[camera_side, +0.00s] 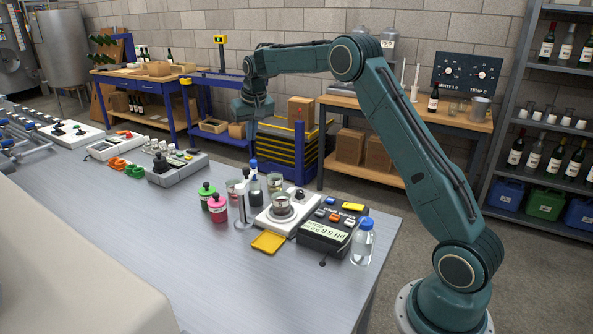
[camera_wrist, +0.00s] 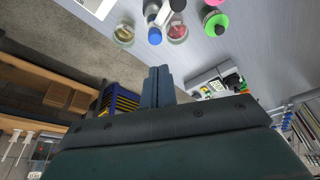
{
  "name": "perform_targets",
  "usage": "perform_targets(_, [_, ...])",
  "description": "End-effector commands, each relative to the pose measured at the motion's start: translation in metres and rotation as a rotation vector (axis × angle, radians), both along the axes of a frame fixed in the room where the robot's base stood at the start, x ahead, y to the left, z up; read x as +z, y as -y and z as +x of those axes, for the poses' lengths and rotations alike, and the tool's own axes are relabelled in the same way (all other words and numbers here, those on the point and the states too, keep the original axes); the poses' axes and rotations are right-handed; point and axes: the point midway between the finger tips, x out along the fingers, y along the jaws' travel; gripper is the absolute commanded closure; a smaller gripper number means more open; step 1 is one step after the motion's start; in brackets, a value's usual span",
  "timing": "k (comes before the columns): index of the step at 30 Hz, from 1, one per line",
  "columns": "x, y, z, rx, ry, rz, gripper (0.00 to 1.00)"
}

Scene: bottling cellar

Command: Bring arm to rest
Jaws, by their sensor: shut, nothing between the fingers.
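My gripper (camera_side: 254,106) hangs from my raised arm above the far edge of the grey bench (camera_side: 160,235) in the side view. In the wrist view my gripper (camera_wrist: 158,72) shows its two fingers close together, with nothing between them. It is apart from everything on the bench. A glass beaker (camera_side: 281,204) stands on a white stirrer (camera_side: 288,214) below and to the right of my gripper. The beakers and bottles lie beyond the fingertips in the wrist view.
A pH meter (camera_side: 327,231), a clear blue-capped bottle (camera_side: 363,243), a yellow tray (camera_side: 269,242), and pink (camera_side: 217,210) and green (camera_side: 206,197) bottles stand on the bench. A control box (camera_side: 178,165) is further left. The bench's front left is clear. A stocked shelf (camera_side: 545,121) stands right.

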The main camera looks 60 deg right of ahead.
Motion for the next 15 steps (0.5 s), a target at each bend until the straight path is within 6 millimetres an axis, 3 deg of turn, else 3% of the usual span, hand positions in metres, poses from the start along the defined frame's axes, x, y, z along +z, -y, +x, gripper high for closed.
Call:
perform_targets(8, [0.041, -0.033, -0.028, 0.054, 0.021, -0.008, 1.0])
perform_targets(15, [0.081, -0.072, -0.072, 0.118, 0.043, -0.016, 1.0])
